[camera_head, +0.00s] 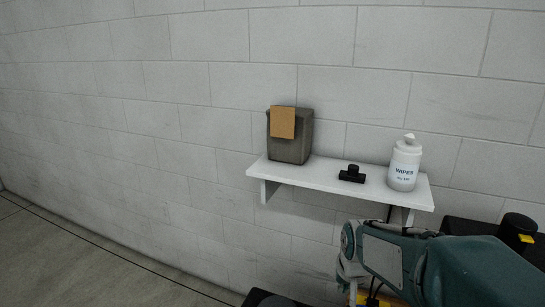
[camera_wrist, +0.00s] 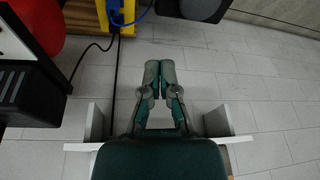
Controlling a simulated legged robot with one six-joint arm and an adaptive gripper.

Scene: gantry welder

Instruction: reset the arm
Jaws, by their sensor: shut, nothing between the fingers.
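My gripper (camera_wrist: 160,72) shows in the middle of the wrist view. Its two grey and teal fingers are together with nothing held between them. My teal arm (camera_head: 405,262) is folded low at the right of the head view, in front of and below the right end of a white wall shelf (camera_head: 268,172). The gripper's fingertips cannot be made out clearly in the head view.
On the shelf stand a grey block with a brown card (camera_head: 283,123), a small black object (camera_head: 352,174) and a white wipes bottle (camera_head: 404,165). The wrist view shows a black box (camera_wrist: 30,97), a red object (camera_wrist: 35,25) and a dark cable (camera_wrist: 116,85).

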